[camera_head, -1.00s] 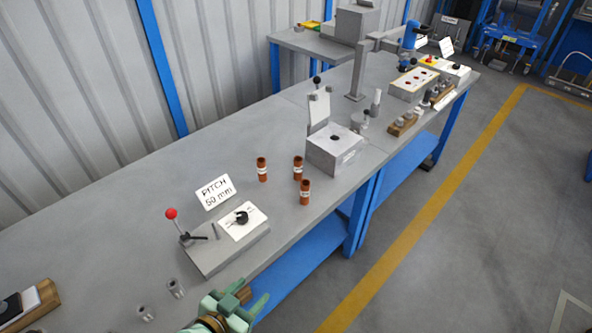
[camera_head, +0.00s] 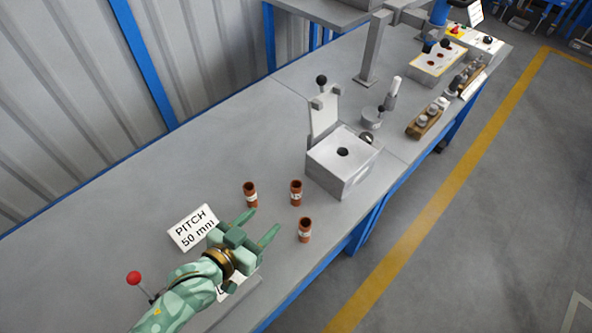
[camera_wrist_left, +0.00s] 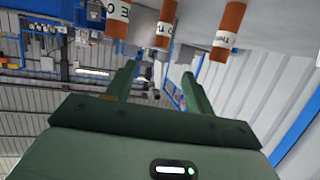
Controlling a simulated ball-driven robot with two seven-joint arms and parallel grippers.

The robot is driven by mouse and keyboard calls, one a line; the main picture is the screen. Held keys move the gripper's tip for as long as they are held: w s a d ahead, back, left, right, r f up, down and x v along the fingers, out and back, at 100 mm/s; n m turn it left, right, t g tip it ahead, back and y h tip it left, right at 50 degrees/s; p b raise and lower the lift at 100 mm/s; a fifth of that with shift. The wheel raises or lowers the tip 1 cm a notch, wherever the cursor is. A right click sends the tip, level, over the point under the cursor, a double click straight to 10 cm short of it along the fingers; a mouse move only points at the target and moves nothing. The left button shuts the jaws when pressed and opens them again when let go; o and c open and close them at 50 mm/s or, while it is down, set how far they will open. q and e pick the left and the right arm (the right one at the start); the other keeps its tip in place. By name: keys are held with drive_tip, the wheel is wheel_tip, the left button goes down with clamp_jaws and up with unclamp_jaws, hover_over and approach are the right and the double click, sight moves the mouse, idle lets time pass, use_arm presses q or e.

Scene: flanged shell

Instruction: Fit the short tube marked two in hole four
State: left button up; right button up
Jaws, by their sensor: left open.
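Three short copper-brown tubes with white labels stand upright on the bench: a left one (camera_head: 250,195), a back right one (camera_head: 296,192) and a front right one (camera_head: 305,230). In the left wrist view they appear inverted along the top edge: one at left (camera_wrist_left: 118,18), one in the middle (camera_wrist_left: 164,22), one at right (camera_wrist_left: 227,30). Their labels are only partly readable, so I cannot say surely which is two. My left gripper (camera_head: 262,224) is open and empty, short of the tubes, fingers pointing towards them. No hole numbered four is readable. My right gripper is out of view.
A grey block (camera_head: 340,168) with one dark hole and an upright plate stands beyond the tubes. A block with several holes (camera_head: 437,62) is farther back.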

use_arm(q)
drive_tip(key=b, duration=0.2)
approach(293, 189)
drive_tip(key=f+x, duration=0.1)
drive_tip(key=x, duration=0.2)
drive_tip(key=b+x, duration=0.1)
drive_tip(key=x, duration=0.1)
drive_tip(key=shift+w+d, duration=0.3)
drive_tip(key=shift+d, duration=0.05)
drive_tip(key=shift+w+d, duration=0.3)
drive_tip(key=shift+w, duration=0.1)
drive_tip(key=b+x, duration=0.2)
drive_tip(key=x, duration=0.2)
drive_tip(key=shift+w+f+b, duration=0.25)
drive_tip(key=shift+w+b, duration=0.05)
drive_tip(key=shift+w, duration=0.05)
drive_tip(key=shift+r, duration=0.15)
drive_tip(key=shift+c, duration=0.5)
drive_tip(key=c, duration=1)
clamp_jaws()
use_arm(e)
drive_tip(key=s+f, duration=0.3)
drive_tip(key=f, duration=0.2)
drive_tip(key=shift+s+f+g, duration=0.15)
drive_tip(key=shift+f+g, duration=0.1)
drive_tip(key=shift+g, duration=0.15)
use_arm(q)
drive_tip(key=shift+r, duration=0.15)
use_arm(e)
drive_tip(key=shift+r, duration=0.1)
